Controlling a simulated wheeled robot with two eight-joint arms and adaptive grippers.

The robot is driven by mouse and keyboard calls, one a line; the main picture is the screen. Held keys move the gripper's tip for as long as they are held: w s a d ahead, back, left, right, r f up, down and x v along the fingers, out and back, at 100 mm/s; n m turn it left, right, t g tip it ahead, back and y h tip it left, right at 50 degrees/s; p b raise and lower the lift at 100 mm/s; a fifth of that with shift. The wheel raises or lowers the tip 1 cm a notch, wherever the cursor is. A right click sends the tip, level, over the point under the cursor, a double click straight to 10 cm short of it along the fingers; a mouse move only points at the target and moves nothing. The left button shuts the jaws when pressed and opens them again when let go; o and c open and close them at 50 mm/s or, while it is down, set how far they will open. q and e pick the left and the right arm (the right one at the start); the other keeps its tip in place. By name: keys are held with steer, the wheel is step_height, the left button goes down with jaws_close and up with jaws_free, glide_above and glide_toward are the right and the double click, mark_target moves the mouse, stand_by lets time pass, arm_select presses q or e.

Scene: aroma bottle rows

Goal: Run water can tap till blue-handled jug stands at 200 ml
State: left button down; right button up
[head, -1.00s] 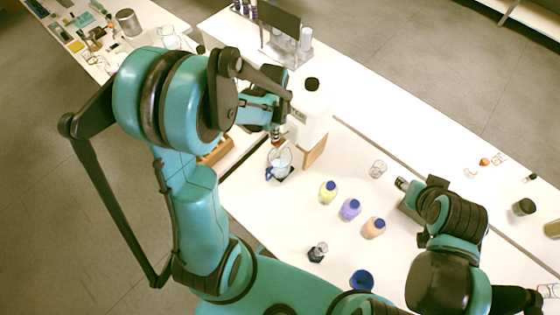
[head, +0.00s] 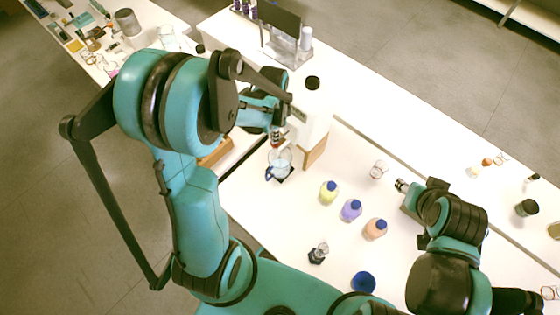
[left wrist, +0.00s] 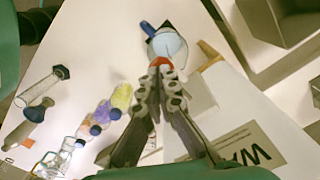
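The white water can (head: 312,112) with a black cap stands on a wooden block. The clear jug with a blue handle (head: 279,166) stands below its tap on a dark base; it also shows in the left wrist view (left wrist: 167,46). The jug looks pale blue inside; its level against any marks is too small to read. My left gripper (head: 276,138) is at the red tap (left wrist: 161,64). In the left wrist view its fingertips (left wrist: 160,76) come together on the tap. My right gripper (head: 402,186) is over the right of the table, apart from the bottles; its fingers are unclear.
Yellow (head: 329,192), purple (head: 351,210) and orange (head: 375,229) bottles with blue caps stand in a row right of the jug.

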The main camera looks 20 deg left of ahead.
arm_select(q)
steer(key=shift+f+b, duration=0.8)
steer(key=shift+f, duration=0.15)
steer(key=shift+r+p, duration=0.85)
steer(key=shift+r, duration=0.45)
stand_by(5.8)
